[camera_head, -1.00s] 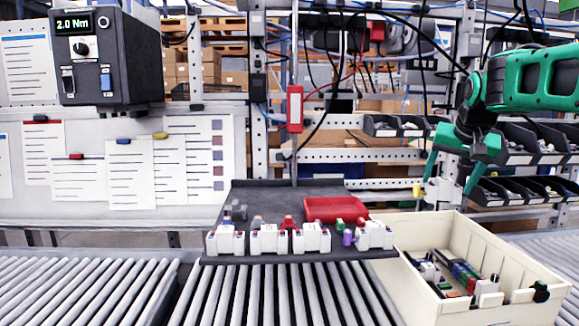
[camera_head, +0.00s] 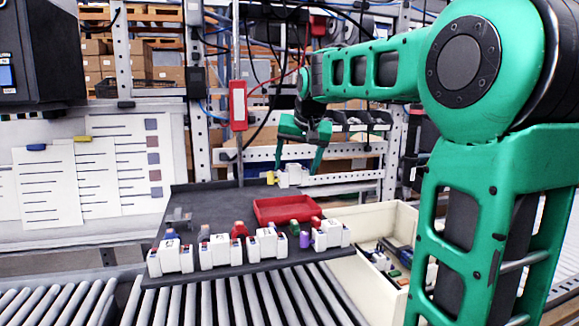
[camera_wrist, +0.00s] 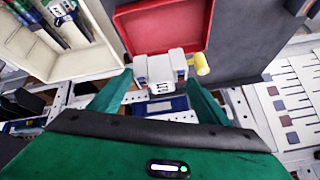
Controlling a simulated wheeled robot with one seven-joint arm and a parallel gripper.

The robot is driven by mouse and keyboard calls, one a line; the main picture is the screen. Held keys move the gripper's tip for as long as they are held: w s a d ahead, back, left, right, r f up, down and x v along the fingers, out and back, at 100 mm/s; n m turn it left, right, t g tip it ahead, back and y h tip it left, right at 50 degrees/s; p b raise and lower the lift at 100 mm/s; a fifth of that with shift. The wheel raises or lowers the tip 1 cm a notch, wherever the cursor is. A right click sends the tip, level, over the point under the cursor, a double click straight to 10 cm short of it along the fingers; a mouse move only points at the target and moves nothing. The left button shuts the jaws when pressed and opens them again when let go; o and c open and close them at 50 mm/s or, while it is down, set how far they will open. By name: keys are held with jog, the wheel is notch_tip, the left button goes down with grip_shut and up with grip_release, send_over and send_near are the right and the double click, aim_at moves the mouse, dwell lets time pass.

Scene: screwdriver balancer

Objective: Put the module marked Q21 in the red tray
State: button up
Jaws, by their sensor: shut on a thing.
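My gripper (camera_head: 299,168) is shut on a white module (camera_head: 293,176) with a yellow knob, held in the air just behind and above the red tray (camera_head: 285,221). In the wrist view the module (camera_wrist: 160,70) sits between the green fingers (camera_wrist: 160,88), in front of the red tray (camera_wrist: 170,12), overlapping its edge in the picture. The tray lies on a dark board and looks empty. Small dark print shows on the module, too small to read, so I cannot confirm Q21.
Several white modules (camera_head: 220,252) stand along the front of the dark board (camera_head: 200,198). A purple piece (camera_head: 305,240) and a green piece lie near the tray. A beige bin (camera_head: 375,221) with several parts stands to the right. A roller conveyor (camera_head: 230,302) runs in front.

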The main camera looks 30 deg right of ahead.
jog(key=shift+a, duration=0.2)
jog(key=shift+f, duration=0.1)
jog(key=shift+f, duration=4.1)
jog(key=o, duration=1.6)
